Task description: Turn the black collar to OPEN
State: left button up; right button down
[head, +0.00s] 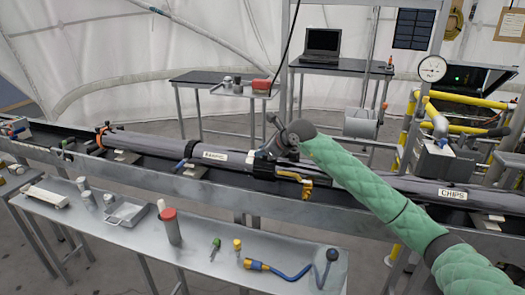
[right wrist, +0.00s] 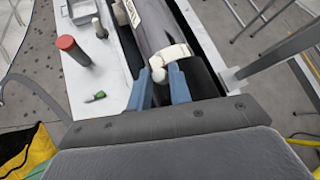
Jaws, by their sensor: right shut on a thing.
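The black collar (head: 262,168) sits around the long grey tube, right of the white label. In the right wrist view, the dark collar (right wrist: 203,80) lies beside a white band with a pale knob (right wrist: 158,73). My right gripper (right wrist: 160,76) has its blue fingers on both sides of this knob and is shut on it. In the head view, my right gripper (head: 274,146) reaches the collar from above, and its fingers are mostly hidden. I cannot read any OPEN mark. My left gripper is not in view.
A metal bench (head: 130,240) in front holds a red-capped cylinder (head: 171,226), a green-topped marker (head: 215,246) and a blue cable (head: 290,275). The tube rests in a long dark trough. A gauge (head: 432,69) stands at right.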

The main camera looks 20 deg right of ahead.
jog(key=c, duration=1.6)
grip_release()
jog(key=shift+s+a+f, duration=0.15)
jog(key=shift+f, duration=0.2)
jog(key=shift+s+a+f, duration=0.15)
jog(key=shift+f, duration=0.2)
jog(key=shift+o, duration=1.3)
jog(key=shift+r, duration=0.1)
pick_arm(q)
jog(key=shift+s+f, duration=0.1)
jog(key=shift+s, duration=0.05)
pick_arm(e)
jog(key=shift+r, duration=0.15)
jog(key=shift+d+r, duration=0.1)
jog(key=shift+r, duration=0.1)
